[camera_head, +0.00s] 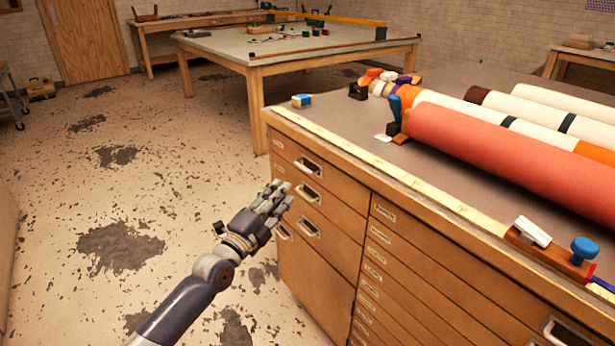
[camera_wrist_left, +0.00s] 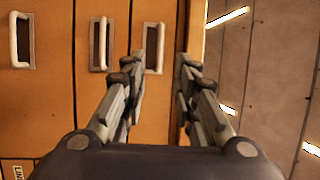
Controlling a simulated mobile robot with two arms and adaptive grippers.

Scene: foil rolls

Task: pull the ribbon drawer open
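A wooden drawer cabinet (camera_head: 345,235) stands under the worktop, with pale bar handles on its left-end drawers. The drawers look shut. One upper handle (camera_head: 309,167) shows beyond my left gripper (camera_head: 282,194), and another handle (camera_head: 308,229) is lower down. I cannot read which drawer is the ribbon one. My left gripper is in front of the cabinet's left end and hides part of it. In the left wrist view its two fingers (camera_wrist_left: 162,62) are apart with nothing held; a handle (camera_wrist_left: 156,45) shows beyond the gap, by the left finger. My right gripper is not in view.
A red roll (camera_head: 500,150) and several paler rolls lie on the worktop. A small blue-and-yellow block (camera_head: 301,101) sits near its far corner. A second table (camera_head: 300,45) stands behind. The stained floor (camera_head: 120,200) left of the cabinet is clear.

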